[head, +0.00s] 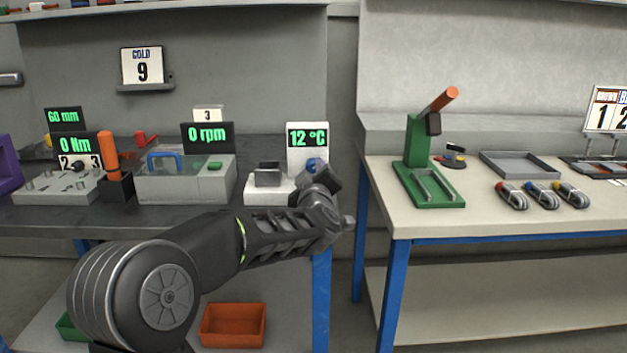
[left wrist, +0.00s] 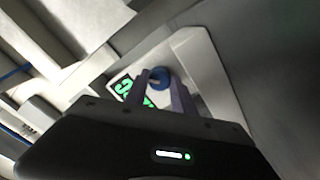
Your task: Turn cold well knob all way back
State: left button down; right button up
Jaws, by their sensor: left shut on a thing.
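The cold well is a white unit (head: 268,190) at the right end of the dark bench, with a grey block on it. Its upright panel (head: 294,158) has a display reading 12 °C. A blue knob (head: 316,165) sits below the display, partly hidden by my left gripper (head: 318,178). In the left wrist view the blue knob (left wrist: 159,78) lies between the two fingers of my left gripper (left wrist: 160,88), which is shut on it. The green digits show beside the fingers there, partly covered. My right gripper is not in view.
Left of the well stand a machine showing 0 rpm (head: 207,136) and an orange-handled tool (head: 108,150). A second bench (head: 470,222) on the right holds a green press (head: 428,185). A gap separates the benches.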

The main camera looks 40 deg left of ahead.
pick_arm(q)
jog(key=shift+f+n+b, duration=0.1)
jog(key=shift+n+b, duration=0.45)
jog(key=shift+n, duration=0.55)
jog(key=c, duration=1.3)
grip_release()
jog(key=shift+c, duration=0.2)
jog(key=shift+d, duration=0.1)
jog(key=shift+p+v, duration=0.6)
jog(key=shift+v, duration=3.25)
jog(key=shift+o, duration=0.2)
